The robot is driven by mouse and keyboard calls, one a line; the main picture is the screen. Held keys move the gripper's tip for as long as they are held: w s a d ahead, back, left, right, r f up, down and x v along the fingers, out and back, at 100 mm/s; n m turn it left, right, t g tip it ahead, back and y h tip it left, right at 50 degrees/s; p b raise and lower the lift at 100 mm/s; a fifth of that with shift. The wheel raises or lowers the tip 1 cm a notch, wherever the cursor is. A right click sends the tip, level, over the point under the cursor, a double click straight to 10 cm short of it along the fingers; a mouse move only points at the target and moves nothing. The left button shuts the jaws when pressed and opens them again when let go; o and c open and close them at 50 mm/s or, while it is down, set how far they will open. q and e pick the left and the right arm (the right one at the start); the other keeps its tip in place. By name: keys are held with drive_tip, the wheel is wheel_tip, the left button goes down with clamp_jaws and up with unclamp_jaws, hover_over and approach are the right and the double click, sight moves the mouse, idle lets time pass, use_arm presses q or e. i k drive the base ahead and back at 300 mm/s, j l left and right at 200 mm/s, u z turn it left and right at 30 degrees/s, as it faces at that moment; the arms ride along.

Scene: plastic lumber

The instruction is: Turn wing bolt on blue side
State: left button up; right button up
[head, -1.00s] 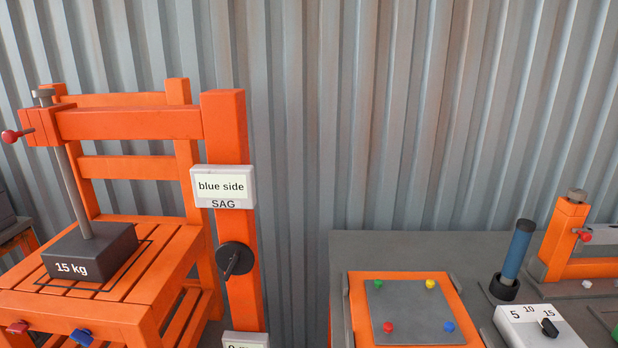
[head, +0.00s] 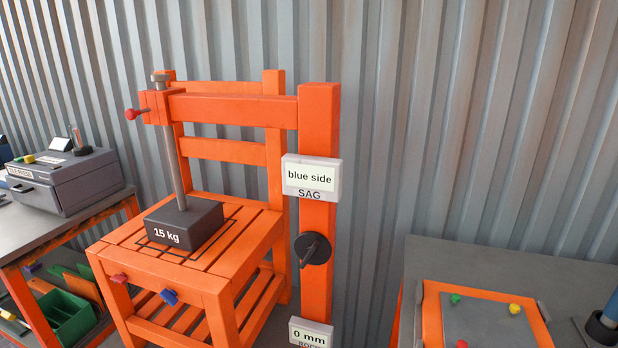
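In the head view an orange slatted chair (head: 190,262) stands left of centre. A red wing bolt (head: 118,278) sits on the same rail, near the left front leg. A dark weight marked "15 kg" (head: 184,224) rests on the seat under a grey rod. A display (head: 311,176) on the orange post (head: 319,120) reads "blue side" above "SAG". Neither of my grippers is in view.
A black knob (head: 312,249) is on the post, above a second display (head: 310,333) reading "0 mm". A bench with a grey box (head: 66,180) stands at left, green bins (head: 66,316) below. A grey table (head: 465,258) with an orange-framed plate is at right.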

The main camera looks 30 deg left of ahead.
sight(169, 296)
drive_tip(key=u, duration=1.75)
